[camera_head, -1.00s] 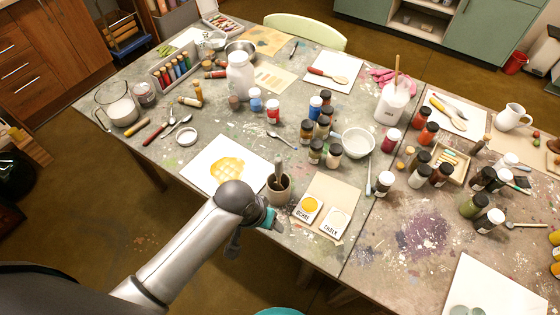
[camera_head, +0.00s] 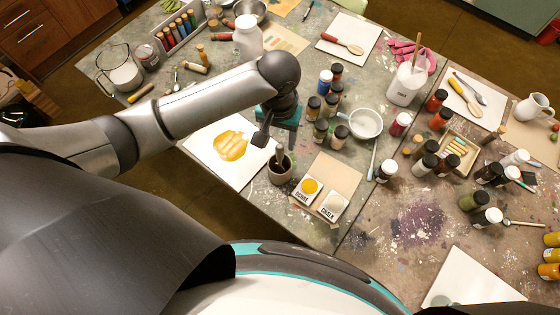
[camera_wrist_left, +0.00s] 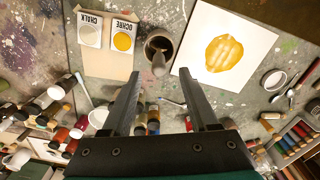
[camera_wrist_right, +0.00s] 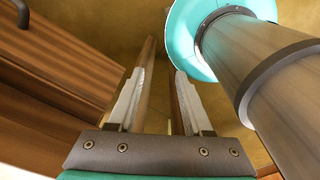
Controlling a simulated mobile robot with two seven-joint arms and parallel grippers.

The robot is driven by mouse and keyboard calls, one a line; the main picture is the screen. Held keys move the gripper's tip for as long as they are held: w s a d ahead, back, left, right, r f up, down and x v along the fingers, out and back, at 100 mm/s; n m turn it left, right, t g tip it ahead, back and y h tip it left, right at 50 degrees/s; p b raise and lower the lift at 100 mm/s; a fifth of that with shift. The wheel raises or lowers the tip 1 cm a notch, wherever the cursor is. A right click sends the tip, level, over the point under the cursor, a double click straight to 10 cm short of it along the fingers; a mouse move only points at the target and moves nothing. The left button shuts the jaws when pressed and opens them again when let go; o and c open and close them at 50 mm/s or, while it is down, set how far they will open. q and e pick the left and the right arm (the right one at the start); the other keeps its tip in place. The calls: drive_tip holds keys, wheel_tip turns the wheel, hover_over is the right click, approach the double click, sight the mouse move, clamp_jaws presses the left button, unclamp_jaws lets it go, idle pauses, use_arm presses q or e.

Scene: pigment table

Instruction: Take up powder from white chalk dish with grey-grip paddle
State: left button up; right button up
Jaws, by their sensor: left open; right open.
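The white chalk dish (camera_head: 334,205), labelled CHALK, sits on a tan board beside the ochre dish (camera_head: 309,187); it also shows in the left wrist view (camera_wrist_left: 90,34). A brown pot (camera_head: 281,173) left of the board holds a grey handle (camera_head: 279,153), likely the grey-grip paddle, standing up; its lower end is hidden in the pot. In the left wrist view, the handle (camera_wrist_left: 158,64) points toward the camera. My left gripper (camera_wrist_left: 160,88) is open and empty above the table, just behind the pot in the head view (camera_head: 264,138). My right gripper (camera_wrist_right: 165,62) is open and empty, away from the table.
A white sheet with a yellow patch (camera_head: 232,146) lies left of the pot. Several dark-capped jars (camera_head: 321,130) and a white bowl (camera_head: 362,123) stand behind the board. A teal round thing (camera_wrist_right: 190,40) is near my right gripper.

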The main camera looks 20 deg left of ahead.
sight(280, 155)
use_arm(q)
wheel_tip(280, 155, down, 9)
drive_tip(key=shift+d+f+b, duration=0.1)
drive_tip(key=shift+b, duration=0.6)
clamp_jaws()
idle(0.4)
